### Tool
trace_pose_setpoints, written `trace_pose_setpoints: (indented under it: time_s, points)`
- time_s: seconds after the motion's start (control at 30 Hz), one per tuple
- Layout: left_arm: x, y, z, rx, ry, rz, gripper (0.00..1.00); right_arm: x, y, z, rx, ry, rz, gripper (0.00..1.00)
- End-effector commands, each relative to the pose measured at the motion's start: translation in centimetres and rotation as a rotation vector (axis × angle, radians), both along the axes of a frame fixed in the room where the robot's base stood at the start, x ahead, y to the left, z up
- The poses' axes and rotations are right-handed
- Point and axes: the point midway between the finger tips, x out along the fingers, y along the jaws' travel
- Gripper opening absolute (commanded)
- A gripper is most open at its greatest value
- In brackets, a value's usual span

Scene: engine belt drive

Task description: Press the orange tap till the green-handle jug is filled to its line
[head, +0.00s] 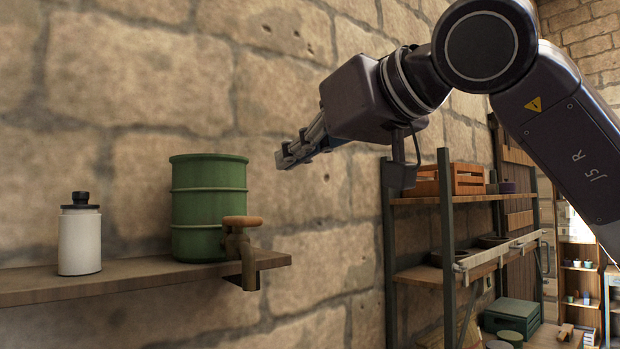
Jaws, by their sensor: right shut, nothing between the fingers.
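A green drum (208,208) stands upright on a wooden wall shelf. A tap (240,250) with an orange-brown handle (243,221) sits at the drum's lower right front, its spout hanging over the shelf's front edge. My right gripper (281,160) is shut and empty. In the picture it is above and to the right of the tap handle, apart from it and pointing left. No jug with a green handle can be made out. My left gripper is not in view.
A white bottle with a black cap (80,240) stands left of the drum on the shelf (130,279). A stone wall is behind. To the right, a rack (446,235) holds a wooden crate (455,179), with a green box (512,314) lower down.

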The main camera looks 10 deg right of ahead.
Motion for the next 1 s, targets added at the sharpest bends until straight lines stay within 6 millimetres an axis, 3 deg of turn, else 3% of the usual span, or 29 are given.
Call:
trace_pose_setpoints:
  time_s: [0.1,0.63,1.0]
  points:
    - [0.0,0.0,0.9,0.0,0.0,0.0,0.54,0.2,0.7,0.3,-0.01,0.017,0.014,0.0]
    - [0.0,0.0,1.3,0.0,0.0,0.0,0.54,0.8,1.3,0.2,-0.012,0.021,0.017,0.0]
    - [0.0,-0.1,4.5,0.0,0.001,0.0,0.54,6.5,5.2,-1.3,-0.014,0.025,0.018,0.0]
